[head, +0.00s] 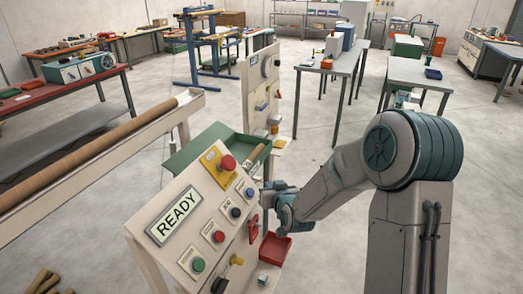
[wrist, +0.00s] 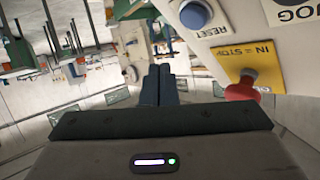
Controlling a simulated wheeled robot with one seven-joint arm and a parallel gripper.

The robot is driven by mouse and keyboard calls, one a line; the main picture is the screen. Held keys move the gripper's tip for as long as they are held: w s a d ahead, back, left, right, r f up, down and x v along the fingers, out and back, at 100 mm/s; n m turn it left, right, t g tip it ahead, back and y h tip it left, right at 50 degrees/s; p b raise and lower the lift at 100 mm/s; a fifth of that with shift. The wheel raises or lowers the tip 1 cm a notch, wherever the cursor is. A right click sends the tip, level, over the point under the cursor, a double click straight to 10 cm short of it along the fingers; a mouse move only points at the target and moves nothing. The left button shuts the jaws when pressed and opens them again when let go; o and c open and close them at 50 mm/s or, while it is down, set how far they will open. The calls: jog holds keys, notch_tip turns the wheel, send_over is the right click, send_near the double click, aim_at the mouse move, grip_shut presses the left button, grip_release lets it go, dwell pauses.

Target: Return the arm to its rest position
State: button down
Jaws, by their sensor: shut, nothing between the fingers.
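My arm reaches left across the head view from its shoulder at the right, and it is bent low toward a sloped control panel (head: 168,252). My gripper (head: 268,186) is beside the panel's right edge, partly hidden by the wrist. In the wrist view my gripper's dark fingers (wrist: 158,84) are together with nothing between them. The panel's blue RESET button (wrist: 195,14) and a red knob (wrist: 242,87) on a yellow "IN = STOP" plate (wrist: 245,62) are to the right of the fingers, apart from them. The panel display (head: 174,217) reads READY.
A red mushroom button (head: 227,163) and a red handle (head: 253,228) stick out from the panel near my gripper. A red bin (head: 275,248) is below the wrist. A green tray (head: 195,146) is behind the panel. Open floor (head: 325,262) lies between the bin and my shoulder.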

jog(key=s+d+r+m+g+h, duration=0.1)
jog(key=s+d+r+g, duration=0.2)
jog(key=s, duration=0.8)
jog(key=s+d+r+m+g+h, duration=0.1)
jog(key=s+d+r+g+h, duration=0.1)
jog(key=s+d, duration=0.6)
jog(key=s+d+r+g+h, duration=0.2)
jog(key=s+d+r+g, duration=0.2)
jog(key=s, duration=1)
notch_tip(320, 180, up, 2)
jog(key=shift+d+m+g, duration=0.3)
jog(key=shift+d+m, duration=0.1)
jog(key=shift+d, duration=0.6)
